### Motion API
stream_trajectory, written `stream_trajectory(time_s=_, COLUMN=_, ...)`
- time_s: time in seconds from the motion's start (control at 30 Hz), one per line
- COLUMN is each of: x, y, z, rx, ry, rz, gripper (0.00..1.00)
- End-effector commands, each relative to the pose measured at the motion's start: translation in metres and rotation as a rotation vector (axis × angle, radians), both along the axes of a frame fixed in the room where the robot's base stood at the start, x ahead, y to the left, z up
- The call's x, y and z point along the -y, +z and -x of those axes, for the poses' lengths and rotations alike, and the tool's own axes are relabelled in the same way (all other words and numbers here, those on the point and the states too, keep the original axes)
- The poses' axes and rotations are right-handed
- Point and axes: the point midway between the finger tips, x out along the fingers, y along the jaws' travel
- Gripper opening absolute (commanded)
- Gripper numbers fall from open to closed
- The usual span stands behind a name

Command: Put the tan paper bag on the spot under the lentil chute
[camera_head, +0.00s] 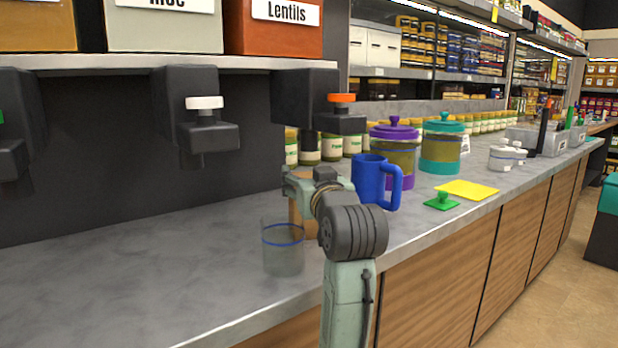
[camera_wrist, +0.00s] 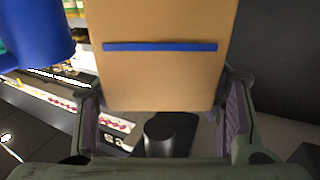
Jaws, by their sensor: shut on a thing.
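The tan paper bag (camera_head: 302,216) is upright over the counter, partly hidden behind my wrist. In the wrist view the bag (camera_wrist: 160,75), with a blue stripe across it, fills the space between my fingers. My gripper (camera_wrist: 160,108) is shut on it; it also shows in the head view (camera_head: 318,186). The lentil chute (camera_head: 335,122), with an orange knob, hangs under the orange Lentils bin (camera_head: 275,38), above and slightly right of the bag. I cannot make out the spot under the chute. Whether the bag touches the counter is unclear.
A clear cup (camera_head: 283,252) with a blue band stands close in front of the bag. A blue mug (camera_head: 370,180) is close on its right. A green-knobbed piece (camera_head: 442,202) and yellow sheet (camera_head: 468,190) lie farther right. The counter (camera_head: 120,285) is clear at left.

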Motion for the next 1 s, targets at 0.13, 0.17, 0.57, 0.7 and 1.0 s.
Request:
stream_trajectory(time_s=0.13, x=0.000, y=0.000, z=0.000, rx=0.000, ry=0.000, rz=0.000, gripper=0.70)
stream_trajectory(time_s=0.17, x=0.000, y=0.000, z=0.000, rx=0.000, ry=0.000, rz=0.000, gripper=0.72)
stream_trajectory(time_s=0.57, x=0.000, y=0.000, z=0.000, rx=0.000, ry=0.000, rz=0.000, gripper=0.82)
stream_trajectory(time_s=0.7, x=0.001, y=0.004, z=0.002, rx=0.000, ry=0.000, rz=0.000, gripper=0.82)
stream_trajectory(time_s=1.0, x=0.015, y=0.003, z=0.058, rx=0.005, ry=-0.003, rz=0.001, gripper=0.82)
